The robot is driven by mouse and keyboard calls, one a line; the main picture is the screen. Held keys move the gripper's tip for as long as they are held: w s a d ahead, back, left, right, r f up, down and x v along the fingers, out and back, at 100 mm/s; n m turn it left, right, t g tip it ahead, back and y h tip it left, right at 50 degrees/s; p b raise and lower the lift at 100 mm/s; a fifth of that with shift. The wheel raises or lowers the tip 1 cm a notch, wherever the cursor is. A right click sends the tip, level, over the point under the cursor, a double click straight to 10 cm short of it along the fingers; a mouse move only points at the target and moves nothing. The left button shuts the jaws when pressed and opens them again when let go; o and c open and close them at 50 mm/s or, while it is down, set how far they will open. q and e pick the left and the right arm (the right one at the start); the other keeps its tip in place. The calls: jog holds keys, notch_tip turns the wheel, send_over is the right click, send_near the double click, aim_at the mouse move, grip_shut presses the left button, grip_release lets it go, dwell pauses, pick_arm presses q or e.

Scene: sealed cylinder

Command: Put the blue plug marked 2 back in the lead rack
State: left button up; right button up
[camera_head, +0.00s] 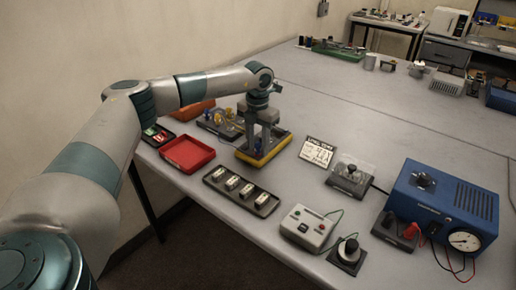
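My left gripper (259,142) points down over a dark block with a yellow edge (263,158). Its two fingers look apart, and I see nothing clearly held between them. A dark rack (213,128) with small blue and yellow pieces stands just left of the gripper; it looks like the lead rack. A small blue piece (217,117) shows there, but no number can be read, so I cannot tell if it is the plug marked 2. The gripper hides part of the block. My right gripper is not in view.
A red tray (188,154) and a dark tray of several pale blocks (216,178) lie nearby. A white switch box (308,229), a black knob unit (346,254), a clear-covered box (350,176) and a blue gauge machine (441,204) stand right.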

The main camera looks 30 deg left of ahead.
aim_at(258, 143)
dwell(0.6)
pick_arm(q)
grip_shut()
jog(key=shift+r, duration=0.2)
jog(key=shift+r+p, duration=1.75)
jog(key=shift+r, duration=1.05)
